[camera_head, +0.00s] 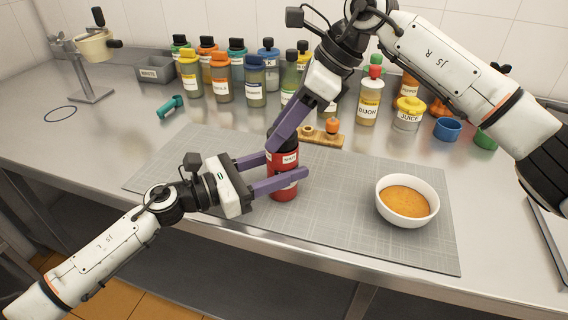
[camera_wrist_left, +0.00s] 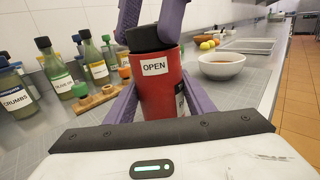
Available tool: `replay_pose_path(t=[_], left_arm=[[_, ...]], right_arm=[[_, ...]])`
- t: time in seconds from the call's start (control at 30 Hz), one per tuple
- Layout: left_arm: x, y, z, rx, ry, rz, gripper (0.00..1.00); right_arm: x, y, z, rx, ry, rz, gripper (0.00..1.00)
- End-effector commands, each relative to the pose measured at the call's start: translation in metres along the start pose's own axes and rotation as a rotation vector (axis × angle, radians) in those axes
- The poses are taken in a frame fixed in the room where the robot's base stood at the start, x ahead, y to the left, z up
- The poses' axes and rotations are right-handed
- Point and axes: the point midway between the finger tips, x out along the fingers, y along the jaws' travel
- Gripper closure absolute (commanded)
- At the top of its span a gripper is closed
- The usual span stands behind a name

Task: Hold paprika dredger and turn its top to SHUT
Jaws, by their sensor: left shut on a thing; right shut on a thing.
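The red dredger (camera_head: 284,191) stands upright on the grey mat, with a dark top (camera_wrist_left: 150,38). A SHUT label faces the head camera and an OPEN label faces the left wrist camera. My left gripper (camera_head: 284,167) is shut on the red body from the left, one purple finger on each side. My right gripper (camera_head: 281,140) reaches down from the upper right and is shut on the dark top; in the left wrist view its fingers flank it. These fingers partly hide the top in the head view. I cannot read a pointer on the top.
A white bowl (camera_head: 382,210) of orange-brown contents sits on the mat's right side. A wooden holder (camera_head: 325,141) is behind the dredger. Several bottles and jars, including a DIJON jar (camera_head: 368,101), line the back. The grey mat (camera_head: 350,235) is clear in front.

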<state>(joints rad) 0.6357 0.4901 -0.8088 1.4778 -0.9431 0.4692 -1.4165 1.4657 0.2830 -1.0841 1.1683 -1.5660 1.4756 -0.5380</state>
Motion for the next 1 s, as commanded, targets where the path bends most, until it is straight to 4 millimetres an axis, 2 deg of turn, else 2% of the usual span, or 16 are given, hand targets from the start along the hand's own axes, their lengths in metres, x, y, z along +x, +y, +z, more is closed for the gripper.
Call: replay_pose_path(t=[0.37, 0.7, 0.93, 0.97, 1.0], left_arm=[[-0.0005, 0.0006, -0.0009, -0.001, 0.001, 0.001, 0.78], [-0.0005, 0.0005, -0.0009, -0.001, 0.001, 0.001, 0.78], [-0.0005, 0.0005, -0.0009, -0.001, 0.002, 0.001, 0.78], [-0.0005, 0.0005, -0.0009, -0.001, 0.002, 0.001, 0.78], [-0.0005, 0.0004, -0.0009, -0.001, 0.002, 0.001, 0.78]], right_arm=[[-0.0004, -0.0008, -0.0005, -0.037, 0.002, 0.021, 0.80], [-0.0006, -0.0009, 0.0000, -0.264, 0.002, 0.160, 0.80], [-0.0005, -0.0006, -0.0008, -0.278, 0.002, 0.167, 0.80], [-0.0005, -0.0006, -0.0008, -0.278, 0.002, 0.167, 0.53], [-0.0005, -0.0006, -0.0008, -0.278, 0.002, 0.167, 0.46]])
